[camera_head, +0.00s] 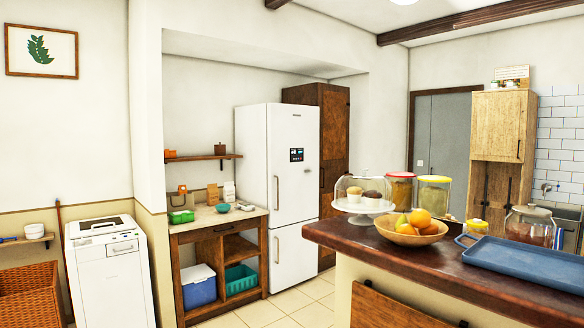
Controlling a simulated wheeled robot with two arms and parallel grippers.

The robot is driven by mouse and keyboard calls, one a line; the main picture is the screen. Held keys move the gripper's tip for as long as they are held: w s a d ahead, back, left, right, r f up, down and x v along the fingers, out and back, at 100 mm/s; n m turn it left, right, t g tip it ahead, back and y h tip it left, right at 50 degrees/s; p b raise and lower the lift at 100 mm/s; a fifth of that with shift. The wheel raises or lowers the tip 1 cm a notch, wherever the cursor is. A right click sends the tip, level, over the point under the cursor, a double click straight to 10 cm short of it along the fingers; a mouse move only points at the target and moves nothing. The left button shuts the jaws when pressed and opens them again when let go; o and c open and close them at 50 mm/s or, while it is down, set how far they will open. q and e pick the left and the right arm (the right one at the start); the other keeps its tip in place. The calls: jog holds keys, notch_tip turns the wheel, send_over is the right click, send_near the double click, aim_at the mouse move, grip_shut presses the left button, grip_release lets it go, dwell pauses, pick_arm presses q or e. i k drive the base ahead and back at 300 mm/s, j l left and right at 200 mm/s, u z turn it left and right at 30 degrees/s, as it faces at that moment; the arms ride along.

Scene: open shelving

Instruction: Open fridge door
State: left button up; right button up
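A tall white fridge (294,170) stands against the back wall near the middle of the picture. Its upper door (296,200) and lower door (294,252) both look shut. A small dark display panel (297,155) is on the upper door. Neither of my grippers is in view.
A wooden counter (402,261) with a fruit bowl (411,236), a cake stand and a blue tray (527,262) fills the right foreground. A wooden shelf unit (220,253) stands left of the fridge, and a white washer (109,270) farther left. Tiled floor (262,311) is clear before the fridge.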

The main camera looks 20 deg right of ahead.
aim_at(293, 130)
jog(key=i+u, duration=0.1)
jog(key=i, duration=1)
jog(key=i+u, duration=0.1)
jog(key=i, duration=0.95)
jog(key=i+l+u, duration=0.1)
jog(key=i, duration=1)
jog(key=i+z, duration=0.4)
jog(key=i, duration=0.2)
jog(key=i+j+z, duration=0.15)
jog(key=i+z, duration=0.25)
jog(key=i, duration=0.2)
jog(key=i+l+z, duration=0.15)
jog(key=i+z, duration=0.15)
jog(key=i, duration=0.15)
jog(key=i+z, duration=0.3)
jog(key=i, duration=0.2)
